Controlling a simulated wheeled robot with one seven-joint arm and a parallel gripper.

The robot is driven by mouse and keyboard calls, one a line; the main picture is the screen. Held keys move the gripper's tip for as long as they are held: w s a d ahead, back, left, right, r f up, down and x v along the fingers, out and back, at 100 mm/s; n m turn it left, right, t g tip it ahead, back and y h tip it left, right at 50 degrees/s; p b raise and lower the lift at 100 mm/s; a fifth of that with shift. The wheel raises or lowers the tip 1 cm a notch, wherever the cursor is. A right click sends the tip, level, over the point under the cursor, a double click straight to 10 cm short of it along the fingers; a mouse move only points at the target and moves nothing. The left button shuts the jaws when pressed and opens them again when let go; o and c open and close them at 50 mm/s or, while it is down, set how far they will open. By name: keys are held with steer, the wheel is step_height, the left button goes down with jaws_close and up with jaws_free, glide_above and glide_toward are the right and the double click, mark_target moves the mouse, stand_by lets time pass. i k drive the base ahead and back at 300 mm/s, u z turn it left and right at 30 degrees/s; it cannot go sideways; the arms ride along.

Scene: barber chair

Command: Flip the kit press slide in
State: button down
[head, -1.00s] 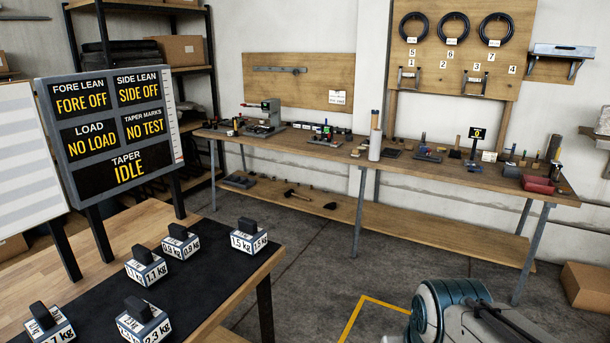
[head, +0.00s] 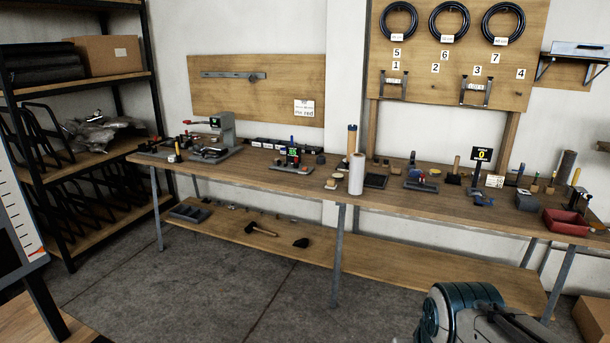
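A grey bench press (head: 226,130) stands toward the left end of the long wooden workbench (head: 300,181), and it looks like the kit press. A small red handle (head: 200,122) sticks out to the left near its top. A dark round piece (head: 208,153) lies low at its front. I cannot tell which part is the slide or how it is set. My gripper is not in view; only a teal and grey link of my arm shows at the bottom right, well apart from the press.
The bench also bears a white roll (head: 356,174), a red tray (head: 566,221) and several small tools. A hammer (head: 262,229) lies on the lower shelf. A black rack (head: 75,125) stands left. The concrete floor (head: 220,275) before the bench is clear.

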mark_target(207, 154)
steer(key=u, duration=0.15)
steer(key=i, duration=1.65)
steer(key=u, duration=0.95)
steer(key=i, duration=3.1)
steer(key=u, duration=0.15)
